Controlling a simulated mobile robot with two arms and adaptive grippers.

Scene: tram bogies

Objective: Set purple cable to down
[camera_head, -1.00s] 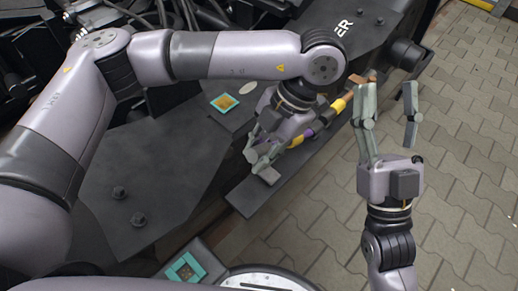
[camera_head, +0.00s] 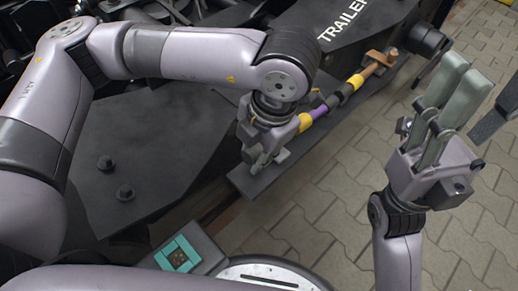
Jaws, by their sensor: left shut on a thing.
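The purple cable (camera_head: 319,110) runs diagonally along the dark bogie beam, with yellow bands, a black section and a copper-coloured lug (camera_head: 380,63) at its upper right end. My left gripper (camera_head: 262,158) is over the lower left end of the cable, close above the beam, and is shut on it. The gripper hides that end, so I cannot tell whether it touches the beam. My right gripper (camera_head: 482,92) is open and empty at the right, above the paving and apart from the cable.
A dark plate with bolts (camera_head: 125,192) lies at the left. A dark cylindrical part (camera_head: 424,40) sticks out beyond the lug. Paving (camera_head: 330,200) to the right is clear.

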